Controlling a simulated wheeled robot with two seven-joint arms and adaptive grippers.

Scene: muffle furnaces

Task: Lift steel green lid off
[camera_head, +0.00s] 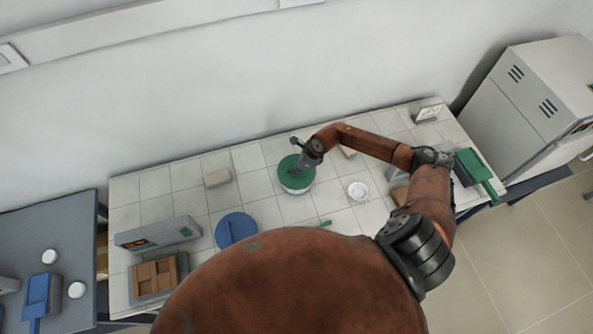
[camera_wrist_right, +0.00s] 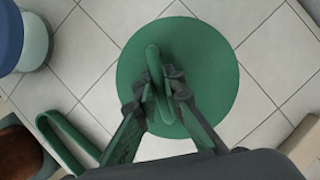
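The green lid (camera_head: 291,180) is a round disc and sits on a pale round container (camera_head: 298,192) near the middle of the tiled bench. In the right wrist view the lid (camera_wrist_right: 205,65) fills the centre, with an upright green handle (camera_wrist_right: 154,62) on top. My right gripper (camera_head: 303,168) is above the lid. In the wrist view its two dark fingertips (camera_wrist_right: 159,90) lie on either side of the handle and appear to press on it. The container is hidden under the lid in the wrist view. My left gripper is not in view.
A blue lid (camera_head: 236,229) lies left of the green one, near a grey digital device (camera_head: 158,235). A green strip handle (camera_wrist_right: 68,140) lies close by. A furnace (camera_head: 535,100) stands at far right.

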